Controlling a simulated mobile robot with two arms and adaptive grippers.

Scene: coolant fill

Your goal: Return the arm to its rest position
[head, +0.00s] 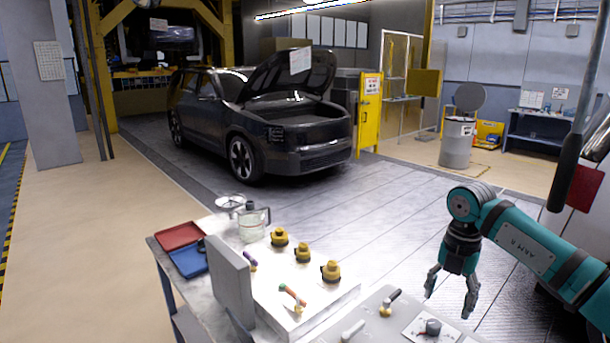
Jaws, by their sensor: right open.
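My right arm (535,245) comes in from the right edge, teal and dark grey. Its right gripper (450,298) hangs pointing down, with its two fingers spread apart and nothing between them. It shows to the right of the workbench items, with the wood-like floor behind it. My left gripper is not in view.
A workbench (270,318) at the bottom holds a clear jug (252,224), a red tray (180,236), a blue tray (189,260), several yellow caps (331,271) and an upright grey panel (230,282). A dark car (265,125) with a raised hood stands behind. Open floor lies between.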

